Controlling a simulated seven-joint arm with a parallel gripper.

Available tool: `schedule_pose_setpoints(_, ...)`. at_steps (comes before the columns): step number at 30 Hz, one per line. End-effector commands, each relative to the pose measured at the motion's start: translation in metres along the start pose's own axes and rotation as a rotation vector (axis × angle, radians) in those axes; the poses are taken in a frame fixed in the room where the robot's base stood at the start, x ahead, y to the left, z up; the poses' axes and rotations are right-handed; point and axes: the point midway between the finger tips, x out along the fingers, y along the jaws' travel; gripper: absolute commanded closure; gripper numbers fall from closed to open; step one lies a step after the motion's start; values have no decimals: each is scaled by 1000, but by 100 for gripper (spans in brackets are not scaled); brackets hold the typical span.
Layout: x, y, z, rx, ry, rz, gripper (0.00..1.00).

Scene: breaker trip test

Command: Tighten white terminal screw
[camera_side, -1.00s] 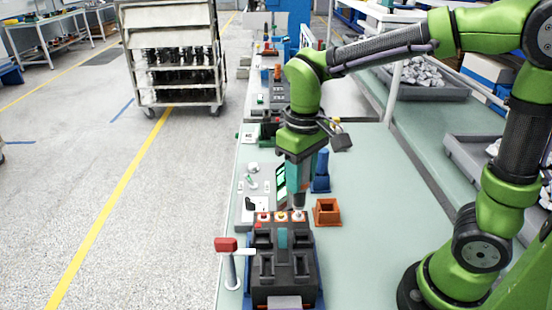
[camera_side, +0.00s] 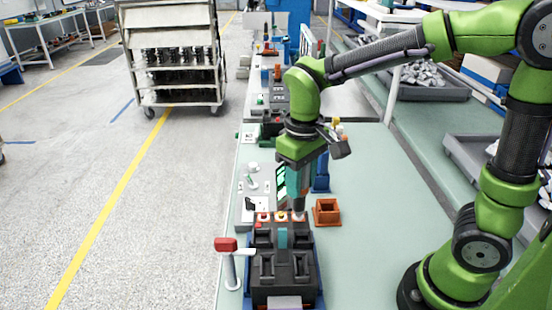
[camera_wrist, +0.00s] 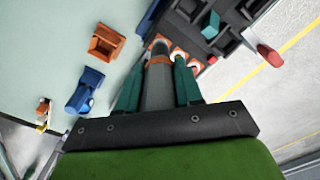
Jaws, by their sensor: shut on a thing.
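My gripper (camera_side: 297,192) points down over the back edge of the black breaker block (camera_side: 283,262). It is shut on a grey cylindrical driver tool (camera_wrist: 158,82), which shows between the teal fingers in the wrist view. I cannot tell whether the tip sits in the screw.
An orange open box (camera_side: 327,211) stands just right of the block, with a blue holder (camera_side: 321,175) behind it. A red-and-white lever on a grey post (camera_side: 229,262) stands at the block's left. The green table is clear to the right.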

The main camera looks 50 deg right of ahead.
Motion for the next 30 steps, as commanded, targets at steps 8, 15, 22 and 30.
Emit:
schedule_pose_setpoints(8,-1,0,0,0,2,0,95)
schedule_pose_setpoints(15,1,0,0,0,2,0,95)
schedule_pose_setpoints(22,4,0,0,0,1,0,95)
schedule_pose_setpoints(30,7,0,0,-1,1,0,95)
